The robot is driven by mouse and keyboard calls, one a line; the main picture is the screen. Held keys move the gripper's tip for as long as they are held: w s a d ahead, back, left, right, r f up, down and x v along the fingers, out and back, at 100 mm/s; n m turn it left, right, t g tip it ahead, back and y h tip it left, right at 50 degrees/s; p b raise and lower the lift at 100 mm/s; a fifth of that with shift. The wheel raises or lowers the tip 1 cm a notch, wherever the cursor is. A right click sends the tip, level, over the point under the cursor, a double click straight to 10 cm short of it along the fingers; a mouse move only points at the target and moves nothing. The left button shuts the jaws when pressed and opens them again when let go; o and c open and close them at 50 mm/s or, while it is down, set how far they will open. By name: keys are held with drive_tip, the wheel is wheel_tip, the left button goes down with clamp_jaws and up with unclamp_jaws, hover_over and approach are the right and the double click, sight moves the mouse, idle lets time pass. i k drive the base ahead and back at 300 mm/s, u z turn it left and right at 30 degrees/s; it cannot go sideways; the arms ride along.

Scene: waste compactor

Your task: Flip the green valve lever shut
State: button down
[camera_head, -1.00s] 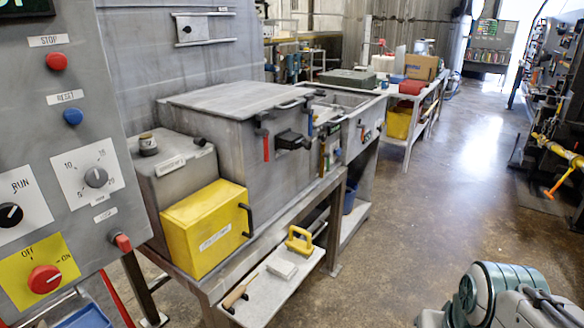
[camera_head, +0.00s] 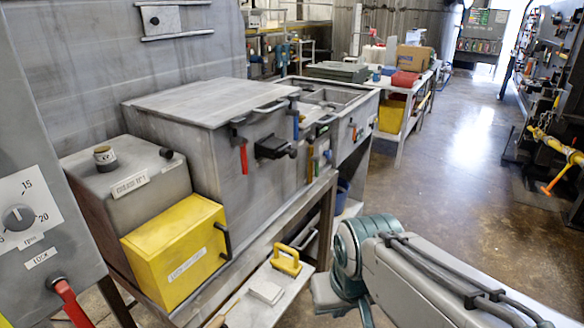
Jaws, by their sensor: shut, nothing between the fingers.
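A grey metal machine (camera_head: 190,105) with a flat lid stands left of centre. My arm, with a teal joint and grey link, reaches in at the lower right, apart from the levers. My gripper cannot be seen.
A yellow box (camera_head: 172,255) sits in front of the machine at left. A control panel (camera_head: 35,170) stands at the left edge. A low shelf below holds a yellow-handled tool (camera_head: 286,260) and a white block (camera_head: 266,291). The floor (camera_head: 440,170) to the right is clear.

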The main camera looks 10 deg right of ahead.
sight(316, 159)
drive_tip(key=z, duration=0.5)
drive_tip(key=i, duration=0.9)
drive_tip(key=z, duration=0.75)
